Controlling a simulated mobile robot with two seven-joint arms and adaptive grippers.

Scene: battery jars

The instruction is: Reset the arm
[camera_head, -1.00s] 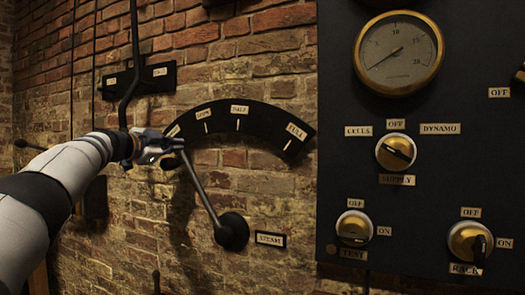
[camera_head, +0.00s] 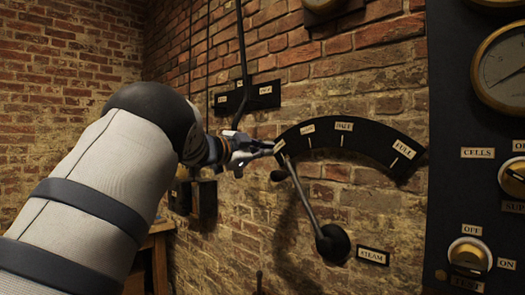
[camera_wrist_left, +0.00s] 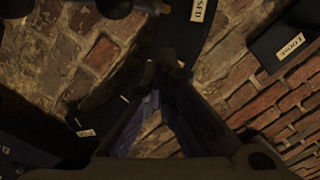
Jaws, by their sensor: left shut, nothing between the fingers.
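My left arm comes in from the left in the head view. Its gripper (camera_head: 266,151) is shut and empty, close to the upper end of the steam lever (camera_head: 303,196). I cannot tell whether it touches the lever. The lever leans up and left from its round black pivot (camera_head: 333,244), towards the left end of the dark curved scale (camera_head: 350,137). In the left wrist view the shut fingertips (camera_wrist_left: 164,66) are in front of the scale (camera_wrist_left: 108,112) and brick wall. My right gripper is not in view.
A dark panel (camera_head: 455,190) with a gauge (camera_head: 505,70) and knobs stands at the right. A black wall bracket (camera_head: 265,97) is above the gripper. A wooden table (camera_head: 158,252) is partly hidden behind my left arm.

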